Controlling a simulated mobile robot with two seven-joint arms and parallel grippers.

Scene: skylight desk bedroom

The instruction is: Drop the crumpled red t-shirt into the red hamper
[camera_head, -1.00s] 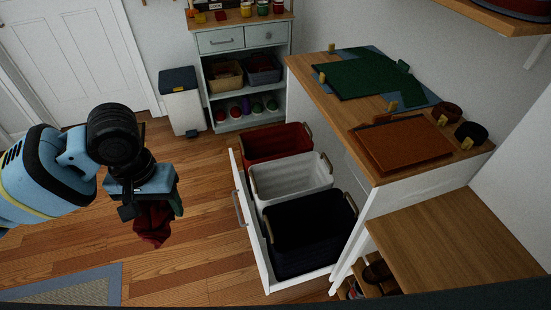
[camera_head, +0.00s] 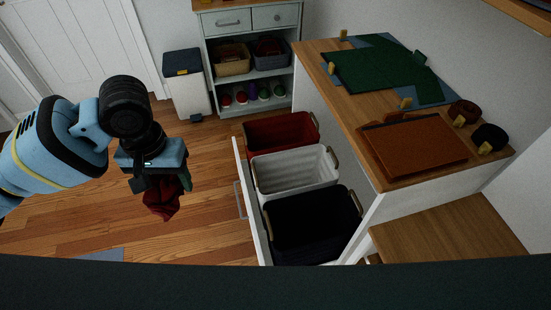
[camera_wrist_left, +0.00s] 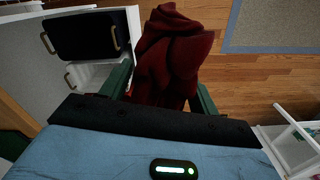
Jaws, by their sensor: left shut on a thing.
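My left gripper (camera_head: 165,183) is shut on the crumpled red t-shirt (camera_head: 160,204), which hangs below it over the wood floor. In the left wrist view the dark red t-shirt (camera_wrist_left: 172,62) is bunched between the two green fingers (camera_wrist_left: 160,88). The red hamper (camera_head: 282,132) is the farthest of three bins in the pulled-out drawer, to the right of and beyond my left gripper. Its top is open. The t-shirt is apart from it, left of the drawer front. My right gripper is not in view.
A white hamper (camera_head: 294,170) and a dark hamper (camera_head: 312,226) stand nearer in the same drawer. The drawer front (camera_head: 250,195) rises between the t-shirt and the bins. A counter (camera_head: 350,105) is to the right. A white trash bin (camera_head: 187,88) stands behind.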

